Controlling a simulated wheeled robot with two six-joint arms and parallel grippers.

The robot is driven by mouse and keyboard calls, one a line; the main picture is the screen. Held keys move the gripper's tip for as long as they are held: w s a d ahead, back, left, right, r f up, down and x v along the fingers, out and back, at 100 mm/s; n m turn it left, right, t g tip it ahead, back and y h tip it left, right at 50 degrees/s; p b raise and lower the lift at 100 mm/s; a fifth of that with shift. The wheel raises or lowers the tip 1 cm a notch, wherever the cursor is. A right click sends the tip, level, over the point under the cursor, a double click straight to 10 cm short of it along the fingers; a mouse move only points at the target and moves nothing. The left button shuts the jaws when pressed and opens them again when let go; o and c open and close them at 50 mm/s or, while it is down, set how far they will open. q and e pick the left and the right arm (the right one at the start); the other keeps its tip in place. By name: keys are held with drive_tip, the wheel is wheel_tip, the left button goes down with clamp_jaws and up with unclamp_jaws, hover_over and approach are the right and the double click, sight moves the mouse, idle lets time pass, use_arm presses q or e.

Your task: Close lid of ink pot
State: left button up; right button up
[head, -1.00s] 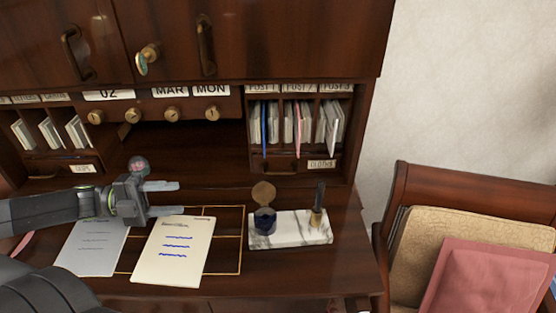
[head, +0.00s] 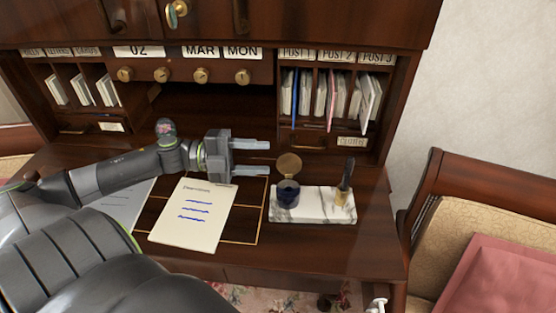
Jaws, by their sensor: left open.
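The ink pot (head: 287,193) is a small dark blue pot on the left part of a white marble stand (head: 312,214) on the desk. Its round bronze lid (head: 288,165) stands upright at the back of the pot, open. My left gripper (head: 252,158) is to the left of the lid, at about its height in the picture. Its two fingers point right toward the lid, apart from each other with nothing between them. A gap shows between the fingertips and the lid.
A pen (head: 346,177) stands in a brass holder on the stand's right part. Papers (head: 193,214) lie on the desk (head: 345,252) below my left gripper. Letter slots (head: 333,100) rise behind the stand. A chair (head: 480,203) stands at the right.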

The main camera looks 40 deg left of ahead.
sight(289, 161)
use_arm(q)
drive_tip(key=shift+x, duration=2.35)
drive_tip(key=shift+c, duration=0.2)
clamp_jaws()
